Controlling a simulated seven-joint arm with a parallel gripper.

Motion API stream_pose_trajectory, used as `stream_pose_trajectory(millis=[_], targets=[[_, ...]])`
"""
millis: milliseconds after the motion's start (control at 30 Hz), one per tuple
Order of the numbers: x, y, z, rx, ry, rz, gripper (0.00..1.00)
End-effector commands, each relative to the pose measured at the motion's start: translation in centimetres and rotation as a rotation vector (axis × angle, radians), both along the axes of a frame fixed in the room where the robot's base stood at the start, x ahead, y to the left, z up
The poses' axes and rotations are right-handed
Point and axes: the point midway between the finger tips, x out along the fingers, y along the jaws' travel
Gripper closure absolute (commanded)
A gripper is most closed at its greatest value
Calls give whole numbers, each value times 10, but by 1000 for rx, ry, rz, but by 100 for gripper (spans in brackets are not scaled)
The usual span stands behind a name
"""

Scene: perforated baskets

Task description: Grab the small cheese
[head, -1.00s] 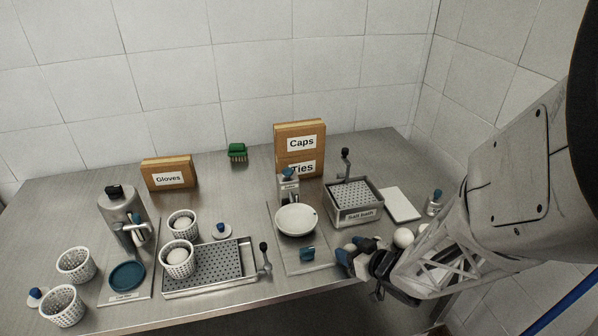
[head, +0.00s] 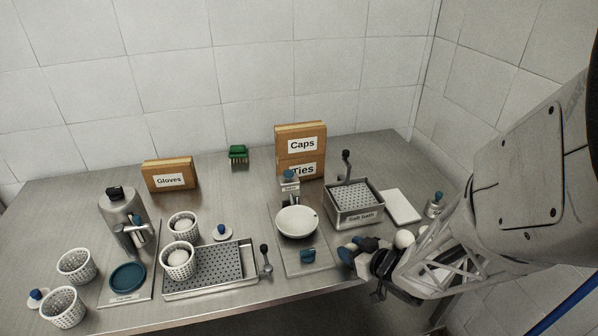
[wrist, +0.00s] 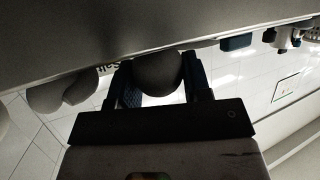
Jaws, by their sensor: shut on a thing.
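My gripper (head: 357,250) is low at the front right of the steel table in the head view, in front of the salt bath. It is shut on a round cheese (wrist: 157,72), which sits between the two dark blue fingers in the wrist view. In the head view only a pale bit of it shows between the fingers. Two other pale round cheeses (head: 404,238) lie just right of the gripper, partly behind my arm. They also show at the left of the wrist view (wrist: 45,97). I cannot tell from the head view how their sizes compare with the held one.
The salt bath (head: 363,219) stands behind the gripper, with a white board (head: 401,207) to its right. Perforated baskets (head: 63,308) and a drain tray (head: 212,287) are farther left.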

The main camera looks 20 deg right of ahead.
Motion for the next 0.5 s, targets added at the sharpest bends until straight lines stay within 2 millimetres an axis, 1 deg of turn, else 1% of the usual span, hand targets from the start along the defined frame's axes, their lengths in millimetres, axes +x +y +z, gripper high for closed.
stream_pose_trajectory(millis=[500], targets=[[0,0,69,-1,-3,0,78]])
